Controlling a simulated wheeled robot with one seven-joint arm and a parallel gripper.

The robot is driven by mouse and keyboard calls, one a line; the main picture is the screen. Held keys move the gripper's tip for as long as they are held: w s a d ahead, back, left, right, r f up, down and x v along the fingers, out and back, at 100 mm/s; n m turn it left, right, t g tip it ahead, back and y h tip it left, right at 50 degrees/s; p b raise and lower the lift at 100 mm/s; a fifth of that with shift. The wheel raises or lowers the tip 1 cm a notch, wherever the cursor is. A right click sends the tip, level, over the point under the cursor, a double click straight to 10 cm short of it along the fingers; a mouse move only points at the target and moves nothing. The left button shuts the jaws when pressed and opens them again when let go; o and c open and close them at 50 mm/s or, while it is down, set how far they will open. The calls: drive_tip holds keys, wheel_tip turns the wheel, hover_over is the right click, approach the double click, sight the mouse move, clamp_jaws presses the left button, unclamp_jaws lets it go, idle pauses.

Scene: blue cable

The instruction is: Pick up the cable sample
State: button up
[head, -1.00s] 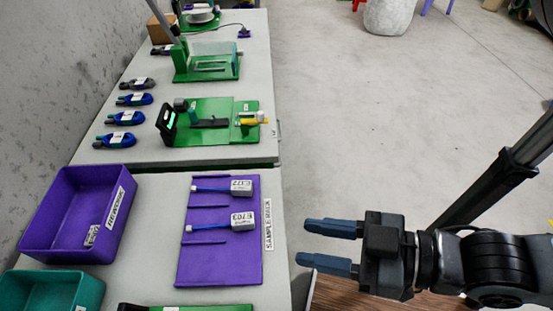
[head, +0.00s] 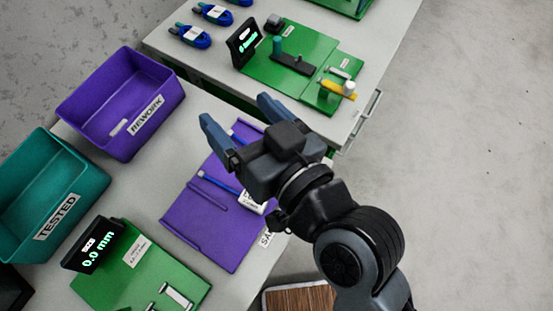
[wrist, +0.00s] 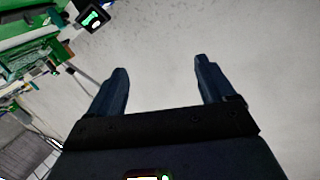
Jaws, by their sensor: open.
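The purple sample rack (head: 205,226) lies on the near table in the head view. One cable sample (head: 220,184), a blue cable with a white tag, lies on it, its tag partly covered by my gripper. A second blue cable is mostly hidden behind my gripper; only a small blue part shows near the fingers. My gripper (head: 235,112) is open and empty, above the rack's far part in the picture, its fingers pointing up and left. In the wrist view my gripper (wrist: 160,66) has its two fingers wide apart with nothing between them, and no cable sample shows.
A purple REWORK bin (head: 91,122) and a teal TESTED bin (head: 85,204) stand left of the rack. A green gauge board (head: 130,268) with a display reading 0.0 mm is at the front. A green fixture (head: 310,48) and several blue cables (head: 188,36) occupy the far table.

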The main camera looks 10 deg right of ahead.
drive_tip(key=w+a+r+n+g+y+b, duration=0.2)
drive_tip(key=a+r+n+g+y, duration=0.15)
drive_tip(key=a+n+g, duration=1)
drive_tip(key=d+f+n+h, duration=0.3)
drive_tip(key=d, duration=0.3)
drive_tip(key=d+f+n+g+h+b, duration=0.1)
drive_tip(key=d+f+n+h, duration=0.3)
drive_tip(key=d, duration=0.2)
drive_tip(key=s+d+f+n+h, duration=0.1)
drive_tip(key=d+f+n+h, duration=0.2)
drive_tip(key=d, duration=0.4)
drive_tip(key=shift+d+f+n+g+h+b, duration=0.1)
drive_tip(key=shift+f+n+g+h+b, duration=0.25)
drive_tip(key=shift+f, duration=1.25)
drive_tip(key=shift+s+a+f, duration=0.1)
drive_tip(key=shift+a+f, duration=0.1)
drive_tip(key=shift+f, duration=0.75)
drive_tip(key=shift+a+f, duration=0.25)
drive_tip(key=shift+f, duration=0.7)
drive_tip(key=shift+s+a+f, duration=0.1)
drive_tip(key=shift+a+f, duration=0.1)
drive_tip(key=shift+f, duration=0.75)
drive_tip(key=c, duration=1.2)
